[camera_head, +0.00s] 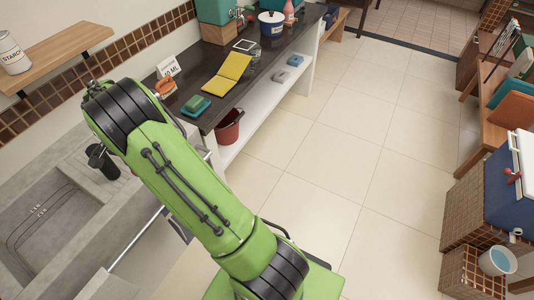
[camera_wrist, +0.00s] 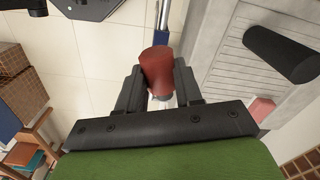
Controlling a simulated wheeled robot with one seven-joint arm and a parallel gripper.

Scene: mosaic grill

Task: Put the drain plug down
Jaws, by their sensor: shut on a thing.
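The drain plug (camera_wrist: 157,72), a dark red tapered cylinder, is held between the two fingers of my gripper (camera_wrist: 158,90) in the wrist view. My gripper is shut on it, with its wider end towards the top of that view. It appears to be held near the edge of the grey counter, with floor tiles to its left; I cannot tell its height. In the head view my green arm reaches over the sink area and hides my gripper and the plug.
A grey sink basin (camera_head: 40,225) lies at the left. A black cylinder (camera_wrist: 282,54) lies or stands on the grooved drainboard (camera_wrist: 232,75); a pink block (camera_wrist: 262,108) is near it. A red bucket (camera_head: 229,127) stands below.

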